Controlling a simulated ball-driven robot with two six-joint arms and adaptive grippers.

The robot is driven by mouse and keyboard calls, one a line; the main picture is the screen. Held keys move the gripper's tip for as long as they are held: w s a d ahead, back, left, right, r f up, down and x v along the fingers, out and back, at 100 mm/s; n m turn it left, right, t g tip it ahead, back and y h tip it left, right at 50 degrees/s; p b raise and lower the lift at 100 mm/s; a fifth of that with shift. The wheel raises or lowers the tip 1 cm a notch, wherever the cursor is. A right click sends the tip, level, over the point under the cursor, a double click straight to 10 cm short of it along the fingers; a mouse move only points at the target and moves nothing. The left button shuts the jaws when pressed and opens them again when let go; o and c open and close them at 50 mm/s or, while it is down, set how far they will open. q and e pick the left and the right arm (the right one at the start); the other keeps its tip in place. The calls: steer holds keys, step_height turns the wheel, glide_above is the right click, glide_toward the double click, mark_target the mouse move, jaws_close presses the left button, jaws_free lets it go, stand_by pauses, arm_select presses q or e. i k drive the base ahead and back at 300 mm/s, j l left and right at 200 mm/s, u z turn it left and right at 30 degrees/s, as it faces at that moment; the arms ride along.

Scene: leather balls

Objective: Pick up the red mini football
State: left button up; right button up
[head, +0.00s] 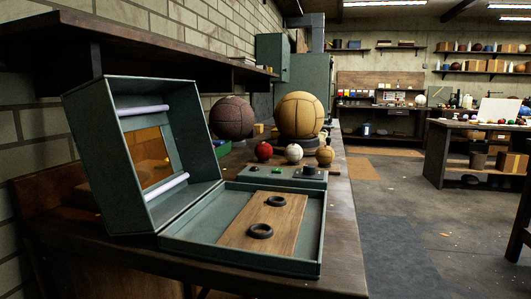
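A small red ball (264,151), which fits the red mini football, sits on the long dark workbench (345,225). It is the leftmost of three small balls in a row. A white ball with reddish marks (294,153) is to its right, and a small tan ball (325,156) is farther right. Neither of my grippers shows in the head view.
An open green case (312,262) with a wooden board and two black rings fills the near bench. A grey-green box with knobs (283,175) lies before the small balls. A large brown ball (232,117) and large tan ball (299,115) stand behind. Floor at right is mostly clear.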

mark_target(263, 151)
steer(key=i+l+z, duration=0.15)
steer(key=l+z, duration=0.2)
steer(key=i+l+z, duration=0.3)
steer(key=l, duration=0.15)
steer(key=i+l+z, duration=0.2)
steer(key=l+z, duration=0.15)
steer(key=i+l+z, duration=0.25)
steer(key=i, duration=0.25)
steer(key=i+l+z, duration=0.2)
steer(key=i, duration=0.3)
steer(key=i+u, duration=0.25)
steer(key=u, duration=0.15)
steer(key=i+l+u, duration=0.1)
steer(key=u, duration=0.3)
steer(key=i+l+u, duration=0.15)
steer(key=i+u, duration=0.25)
steer(key=k, duration=0.1)
